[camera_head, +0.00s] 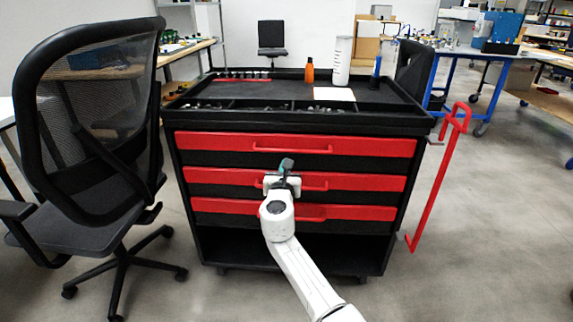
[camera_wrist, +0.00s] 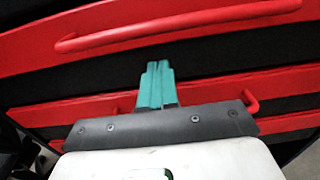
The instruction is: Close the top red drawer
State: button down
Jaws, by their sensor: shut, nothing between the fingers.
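The top red drawer (camera_head: 350,146) is the highest of three red fronts on a black tool cabinet. Its red bar handle (camera_head: 292,150) runs along the front. How far the drawer stands out is hard to tell. My gripper (camera_head: 286,163) is in front of the cabinet, with its teal fingers just below the top handle in the picture. In the wrist view, the teal fingers (camera_wrist: 157,80) are together and empty, pointing toward the black band below the upper red front (camera_wrist: 225,24). Contact with the drawer cannot be made out. My gripper hides part of the second drawer's handle.
The cabinet top (camera_head: 245,88) holds an orange bottle (camera_head: 309,71), a white cylinder (camera_head: 342,60) and small parts. A black office chair (camera_head: 90,130) stands close on the left. A red bracket (camera_head: 436,180) sticks out at right. Floor on the right is clear.

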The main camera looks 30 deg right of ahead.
jog(key=p+v, duration=0.4)
jog(key=v, duration=0.7)
jog(key=s+d+f+m+g, duration=0.2)
jog(key=s+f+m+g, duration=0.15)
jog(key=s+m, duration=0.3)
jog(key=s+d+f+m+g+y, duration=0.1)
jog(key=s+d+f+m+g, duration=0.1)
jog(key=s+f+m, duration=0.45)
jog(key=s+d+f+m+g, duration=0.25)
jog(key=s+m, duration=0.25)
jog(key=s, duration=0.3)
jog(key=s+a+f+m+g+y, duration=0.3)
jog(key=s+a+m+y, duration=0.15)
jog(key=s, duration=0.65)
jog(key=s+a+f+m+g+y, duration=0.2)
jog(key=s+a+m+y, duration=0.3)
jog(key=s, duration=0.6)
notch_tip(320, 180, up, 23)
jog(key=s+a+m+p, duration=0.1)
jog(key=p, duration=2.2)
jog(key=shift+s+r+m+g, duration=0.2)
jog(key=shift+s+m+g, duration=0.05)
jog(key=shift+m+g, duration=0.1)
